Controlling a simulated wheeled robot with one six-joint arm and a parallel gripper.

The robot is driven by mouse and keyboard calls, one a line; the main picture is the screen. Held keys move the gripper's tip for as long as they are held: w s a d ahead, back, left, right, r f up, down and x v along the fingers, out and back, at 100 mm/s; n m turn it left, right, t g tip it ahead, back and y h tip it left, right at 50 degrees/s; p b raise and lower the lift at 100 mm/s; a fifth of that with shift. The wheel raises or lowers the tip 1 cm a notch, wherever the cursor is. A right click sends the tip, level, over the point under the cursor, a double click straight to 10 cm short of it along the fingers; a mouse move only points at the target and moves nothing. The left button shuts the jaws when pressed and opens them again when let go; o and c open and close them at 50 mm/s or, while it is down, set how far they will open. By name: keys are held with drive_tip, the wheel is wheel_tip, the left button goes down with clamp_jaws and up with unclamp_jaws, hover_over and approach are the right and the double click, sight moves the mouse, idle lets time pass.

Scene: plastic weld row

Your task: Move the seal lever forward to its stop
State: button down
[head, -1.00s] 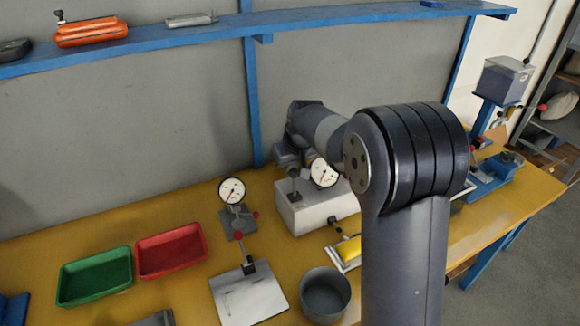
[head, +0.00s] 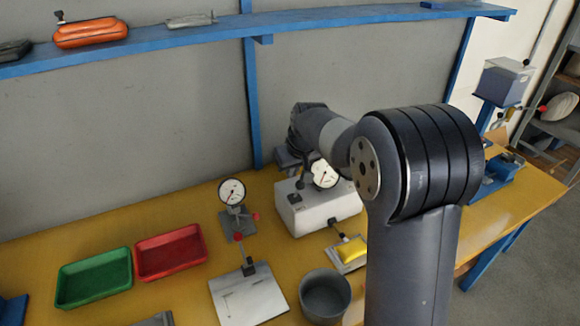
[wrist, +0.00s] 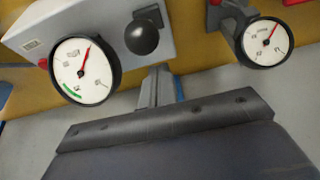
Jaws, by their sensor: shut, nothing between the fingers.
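A white box with a round dial gauge stands on the bench in the head view (head: 318,212). A dark lever rises from its top (head: 299,186); I take it for the seal lever. Its black ball knob shows large in the wrist view (wrist: 141,37), beside the gauge (wrist: 84,70). My gripper (wrist: 160,72) is shut and empty, its tips close to the knob. Whether they touch it I cannot tell. In the head view my gripper is just behind the lever, partly hidden by my own arm.
A second dial gauge on a stand (head: 232,192) is left of the box. Nearer are a plate with a red-knobbed lever (head: 248,300), a grey pot (head: 325,296) and a yellow piece (head: 351,249). Red (head: 171,252) and green (head: 95,278) trays lie left. A blue shelf (head: 190,37) runs above.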

drive_tip(key=shift+w+a+r, duration=0.1)
drive_tip(key=shift+w+a, duration=0.1)
drive_tip(key=shift+w, duration=0.2)
wheel_tip(320, 180, up, 7)
drive_tip(key=p, duration=0.5)
drive_tip(key=shift+p, duration=0.3)
drive_tip(key=shift+f, duration=0.2)
wheel_tip(320, 180, down, 7)
drive_tip(key=b, duration=0.5)
drive_tip(key=shift+b, duration=0.3)
drive_tip(key=shift+s+f, duration=0.1)
drive_tip(key=shift+s+d+r, duration=0.2)
drive_tip(key=shift+s+d, duration=0.05)
drive_tip(key=shift+s, duration=0.25)
